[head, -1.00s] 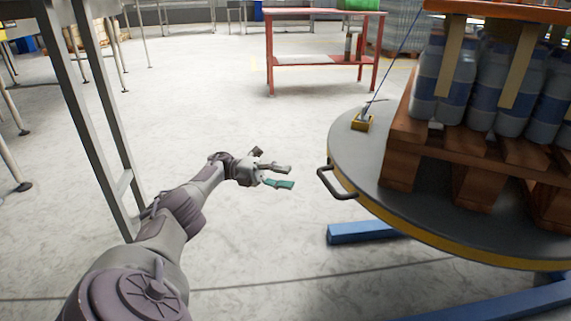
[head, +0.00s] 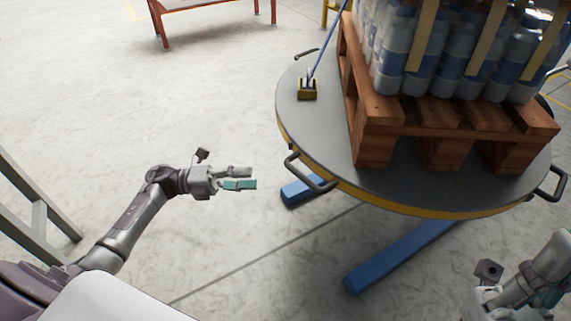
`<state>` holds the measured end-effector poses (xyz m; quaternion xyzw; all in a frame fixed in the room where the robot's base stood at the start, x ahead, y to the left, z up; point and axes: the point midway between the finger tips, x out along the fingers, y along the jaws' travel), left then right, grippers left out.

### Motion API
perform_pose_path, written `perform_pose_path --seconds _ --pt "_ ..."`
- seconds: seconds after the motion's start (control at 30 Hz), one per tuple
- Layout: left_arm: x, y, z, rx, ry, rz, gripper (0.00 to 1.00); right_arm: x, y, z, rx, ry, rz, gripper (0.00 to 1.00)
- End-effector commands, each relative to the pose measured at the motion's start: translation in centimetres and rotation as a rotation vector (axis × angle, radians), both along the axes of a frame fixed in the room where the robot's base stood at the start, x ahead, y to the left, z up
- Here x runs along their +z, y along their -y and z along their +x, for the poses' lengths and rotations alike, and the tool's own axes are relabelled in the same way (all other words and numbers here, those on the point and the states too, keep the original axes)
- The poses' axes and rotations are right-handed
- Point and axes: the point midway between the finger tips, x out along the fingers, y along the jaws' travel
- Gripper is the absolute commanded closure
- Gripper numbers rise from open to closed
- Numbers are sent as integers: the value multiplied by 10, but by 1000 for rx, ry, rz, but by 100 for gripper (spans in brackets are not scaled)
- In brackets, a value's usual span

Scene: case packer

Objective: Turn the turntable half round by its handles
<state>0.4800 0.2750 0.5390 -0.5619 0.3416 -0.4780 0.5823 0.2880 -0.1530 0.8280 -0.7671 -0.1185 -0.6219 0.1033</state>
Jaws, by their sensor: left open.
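The turntable (head: 315,125) is a round grey disc with a yellow-edged rim, on the right of the head view. A dark front-left handle (head: 308,174) sticks out from its rim. Another handle (head: 552,184) shows at its right edge, and a third (head: 306,53) at its back left. My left gripper (head: 253,178) is open and empty, left of the front-left handle, its fingers pointing at it with a gap between. My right gripper (head: 515,297) is partly in view at the bottom right corner, below the right handle; its fingers are not clear.
A wooden pallet (head: 378,118) with strapped bottles (head: 395,62) stands on the turntable. Blue base beams (head: 400,257) lie underneath.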

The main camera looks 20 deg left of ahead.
Motion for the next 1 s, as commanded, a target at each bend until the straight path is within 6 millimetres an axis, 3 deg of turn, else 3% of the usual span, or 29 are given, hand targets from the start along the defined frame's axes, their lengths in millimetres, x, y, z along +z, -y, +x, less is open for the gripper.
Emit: perform_pose_path --seconds 0.4,0.6,1.0 --pt "11 79 26 -4 6 -3 59 -12 0 0 0 1 -1 100" --pt "15 108 36 -3 3 -2 59 -16 0 0 0 1 -1 100" --pt "18 121 40 -2 1 0 59 -17 0 0 1 0 -1 100"
